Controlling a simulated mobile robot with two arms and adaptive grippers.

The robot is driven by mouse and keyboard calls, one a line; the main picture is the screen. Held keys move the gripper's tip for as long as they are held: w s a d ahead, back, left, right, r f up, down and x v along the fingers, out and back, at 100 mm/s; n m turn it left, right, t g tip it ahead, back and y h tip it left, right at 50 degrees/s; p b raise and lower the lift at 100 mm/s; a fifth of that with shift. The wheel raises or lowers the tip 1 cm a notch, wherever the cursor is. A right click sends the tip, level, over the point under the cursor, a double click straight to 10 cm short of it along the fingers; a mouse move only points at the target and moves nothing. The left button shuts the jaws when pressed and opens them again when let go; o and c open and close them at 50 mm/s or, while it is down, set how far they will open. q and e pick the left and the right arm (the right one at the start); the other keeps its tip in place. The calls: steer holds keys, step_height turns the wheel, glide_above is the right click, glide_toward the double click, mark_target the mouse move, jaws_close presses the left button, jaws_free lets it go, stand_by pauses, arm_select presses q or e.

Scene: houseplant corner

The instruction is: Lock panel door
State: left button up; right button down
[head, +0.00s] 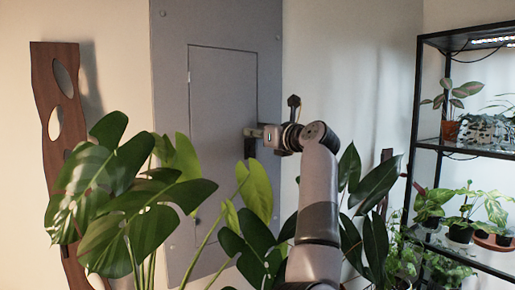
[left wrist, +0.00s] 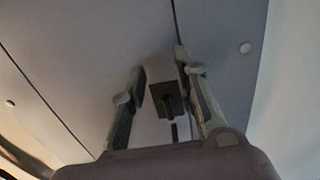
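The grey panel door (head: 215,85) is set in a larger grey panel on the wall and looks closed, its outline a thin seam. My left gripper (head: 253,133) is at the door's right edge, around mid-height. In the left wrist view its two fingers (left wrist: 160,85) stand apart, one on each side of a small light block with a dark latch part (left wrist: 166,97). The fingers are very close to the block; I cannot tell whether they touch it. A dark part also shows under the gripper in the head view. My right gripper is out of view.
Large-leaved plants (head: 150,215) rise in front of the panel's lower part. A black shelf (head: 416,100) with several potted plants stands on the right. A wavy wooden piece (head: 42,75) is on the wall at left.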

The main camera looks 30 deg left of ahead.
mark_target(250, 114)
arm_select(q)
steer(key=shift+r, duration=2.35)
